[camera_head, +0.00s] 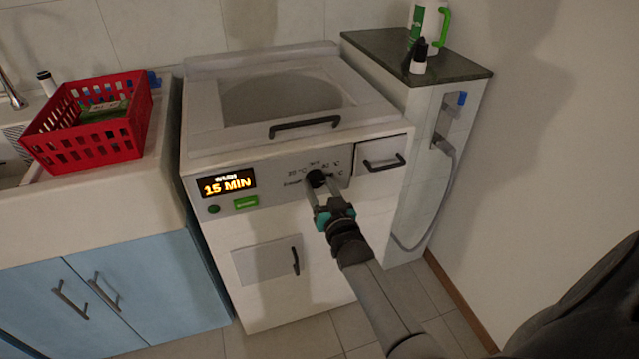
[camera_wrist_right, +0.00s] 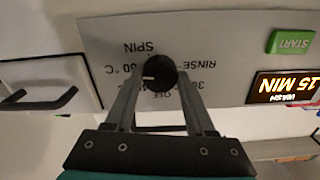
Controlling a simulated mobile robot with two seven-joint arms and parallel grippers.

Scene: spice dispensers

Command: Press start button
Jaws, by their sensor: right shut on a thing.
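The washing machine (camera_head: 240,150) has a front control panel with a green rectangular start button (camera_head: 245,203), labelled START in the right wrist view (camera_wrist_right: 291,42). Left of the dial, the display (camera_head: 227,184) glows orange and reads WASH 15 MIN. My right gripper (camera_head: 318,186) is at the panel with its fingers on either side of the round black dial knob (camera_head: 316,178), shut on it. The knob (camera_wrist_right: 158,73) shows between the fingers in the wrist view, its pointer mark visible. The start button is apart from the gripper. My left gripper is not in view.
A small round dark green button (camera_head: 214,209) sits left of the start button. A drawer with a black handle (camera_head: 384,162) is right of the dial. A red basket (camera_head: 90,120) rests on the sink counter. A dark-topped cabinet (camera_head: 450,60) holding bottles stands right.

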